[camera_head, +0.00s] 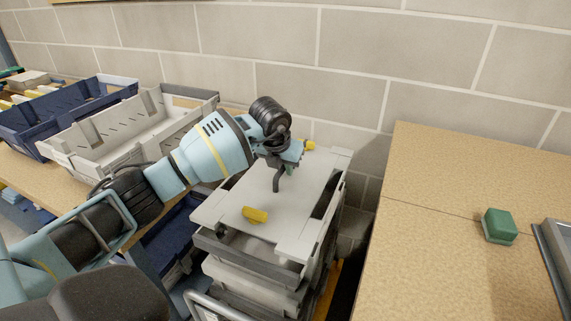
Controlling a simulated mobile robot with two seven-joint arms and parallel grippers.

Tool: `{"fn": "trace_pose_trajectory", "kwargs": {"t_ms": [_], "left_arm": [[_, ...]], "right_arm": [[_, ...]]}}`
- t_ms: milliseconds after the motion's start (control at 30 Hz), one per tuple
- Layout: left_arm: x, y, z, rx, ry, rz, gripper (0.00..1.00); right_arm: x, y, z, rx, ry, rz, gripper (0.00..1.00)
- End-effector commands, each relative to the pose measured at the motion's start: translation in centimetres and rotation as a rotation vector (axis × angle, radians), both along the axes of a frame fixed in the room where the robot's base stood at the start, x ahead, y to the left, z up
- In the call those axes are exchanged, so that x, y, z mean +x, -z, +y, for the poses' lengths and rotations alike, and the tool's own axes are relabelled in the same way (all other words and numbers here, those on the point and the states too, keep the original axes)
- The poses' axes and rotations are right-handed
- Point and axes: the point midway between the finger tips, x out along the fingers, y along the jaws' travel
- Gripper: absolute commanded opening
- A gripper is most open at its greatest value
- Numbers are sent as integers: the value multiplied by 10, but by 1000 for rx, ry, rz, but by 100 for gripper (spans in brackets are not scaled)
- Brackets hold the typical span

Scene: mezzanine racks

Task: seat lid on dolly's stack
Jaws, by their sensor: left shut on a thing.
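A light grey lid (262,195) with two yellow clips, one near (255,215) and one far (310,145), lies over the top of a stack of grey crates (258,282). The lid looks slightly askew: dark openings show at its right side and below its near left edge. I cannot tell whether it touches the top crate's rim all round. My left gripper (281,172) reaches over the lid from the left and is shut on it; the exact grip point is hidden. The dolly under the stack is mostly out of sight. My right gripper is not in view.
A light grey crate (72,143) and a dark blue crate (25,124) stand on a bench at the left. A wooden worktop (430,235) with a green block (499,226) is at the right. A brick wall (350,50) is close behind the stack.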

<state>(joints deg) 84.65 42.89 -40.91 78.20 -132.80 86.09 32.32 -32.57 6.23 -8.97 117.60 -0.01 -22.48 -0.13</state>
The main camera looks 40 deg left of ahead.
Motion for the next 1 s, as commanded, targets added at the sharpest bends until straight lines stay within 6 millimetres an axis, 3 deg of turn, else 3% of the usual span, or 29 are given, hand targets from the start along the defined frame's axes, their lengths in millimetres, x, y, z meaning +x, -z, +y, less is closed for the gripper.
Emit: {"fn": "trace_pose_trajectory", "kwargs": {"t_ms": [100,267,1000], "left_arm": [[0,15,0,0,0,1,0],[0,22,0,-1,0,-1,0],[0,22,0,0,0,-3,0]], "right_arm": [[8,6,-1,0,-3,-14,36],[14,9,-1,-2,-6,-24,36],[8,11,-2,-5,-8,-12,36]]}}
